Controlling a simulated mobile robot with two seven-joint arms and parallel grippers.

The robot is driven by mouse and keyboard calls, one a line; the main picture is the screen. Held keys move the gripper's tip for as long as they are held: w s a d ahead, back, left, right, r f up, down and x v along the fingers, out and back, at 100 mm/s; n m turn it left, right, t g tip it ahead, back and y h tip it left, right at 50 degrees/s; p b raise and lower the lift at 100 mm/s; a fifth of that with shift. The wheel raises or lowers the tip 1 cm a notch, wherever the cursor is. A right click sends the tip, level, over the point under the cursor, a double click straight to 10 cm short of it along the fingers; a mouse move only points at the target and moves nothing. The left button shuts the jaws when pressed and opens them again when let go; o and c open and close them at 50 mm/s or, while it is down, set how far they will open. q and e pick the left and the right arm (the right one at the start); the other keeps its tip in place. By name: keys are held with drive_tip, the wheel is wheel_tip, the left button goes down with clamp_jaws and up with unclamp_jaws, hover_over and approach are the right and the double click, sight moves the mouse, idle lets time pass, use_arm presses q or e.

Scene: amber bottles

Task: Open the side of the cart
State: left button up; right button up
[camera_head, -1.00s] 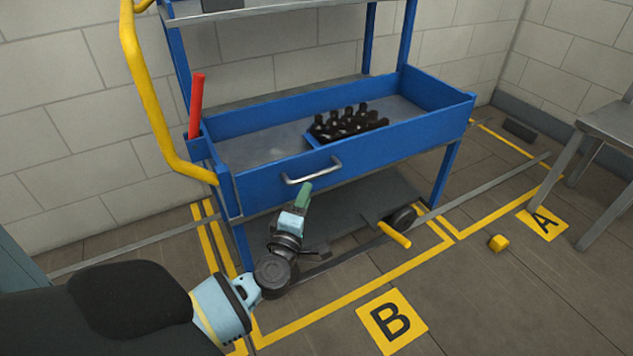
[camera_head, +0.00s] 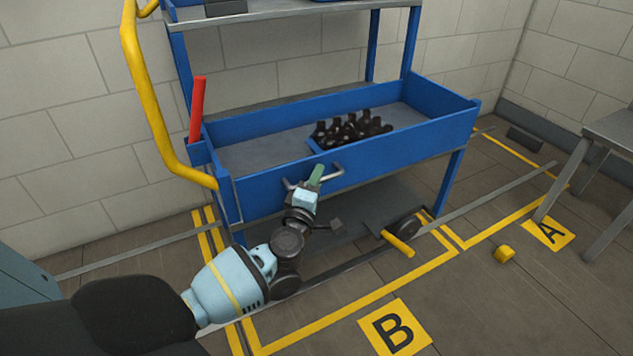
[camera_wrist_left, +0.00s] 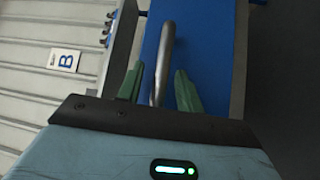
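The blue cart's front side panel (camera_head: 390,160) stands upright and carries a grey metal handle (camera_head: 333,174). My left gripper (camera_head: 316,174) is in front of the panel at the handle and hides part of its bar. In the left wrist view, the two green fingers (camera_wrist_left: 159,84) are apart, with the handle (camera_wrist_left: 164,50) between them and the blue panel (camera_wrist_left: 200,50) behind. I cannot tell whether a finger touches the handle. A red lever (camera_head: 197,110) stands upright at the cart's left end. My right gripper is not in view.
A blue tray of dark bottles (camera_head: 347,132) sits on the shelf behind the panel. A yellow handrail (camera_head: 148,95) rises at the left. A yellow pedal (camera_head: 398,244) is low by the wheel. A grey table (camera_head: 612,135) stands at right.

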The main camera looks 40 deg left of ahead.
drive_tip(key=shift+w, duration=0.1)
use_arm(q)
clamp_jaws()
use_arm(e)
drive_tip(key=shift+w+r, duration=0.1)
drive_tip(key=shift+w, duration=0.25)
use_arm(q)
drive_tip(key=shift+f, duration=0.1)
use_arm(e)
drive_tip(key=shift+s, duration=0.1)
